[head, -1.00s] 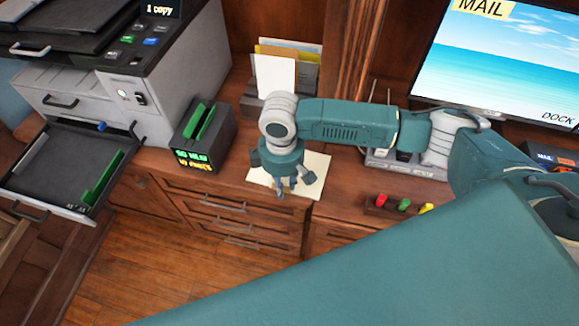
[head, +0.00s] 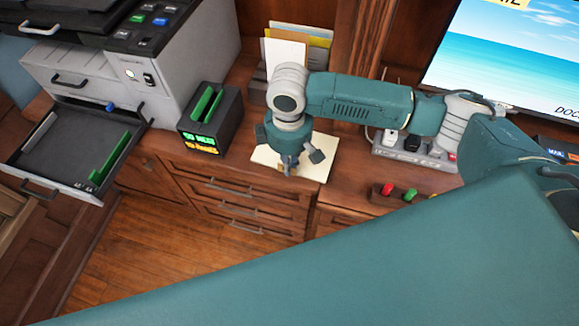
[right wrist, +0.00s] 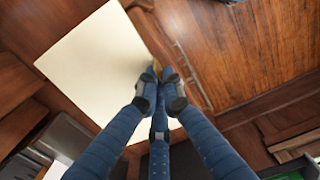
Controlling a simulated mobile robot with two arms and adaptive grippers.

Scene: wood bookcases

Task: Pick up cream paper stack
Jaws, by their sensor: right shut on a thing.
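The cream paper stack (head: 316,168) is a flat pale sheet-like stack by the front edge of the wooden desk, above the drawers. In the right wrist view, the cream paper stack (right wrist: 98,65) fills the upper left, with its near corner at my fingertips. My right gripper (head: 288,170) points down over the stack's front edge. Its fingers (right wrist: 160,78) are drawn together on the stack at that edge. Part of the stack is hidden behind the gripper. I cannot tell whether it is raised from the desk. My left gripper is not in view.
A grey printer (head: 160,90) stands at left with its tray (head: 68,145) pulled out. A black box with green slots (head: 210,118) stands left of the stack. A paper sorter (head: 258,88) is behind. Colored pegs (head: 388,190) and a monitor (head: 510,55) are at right.

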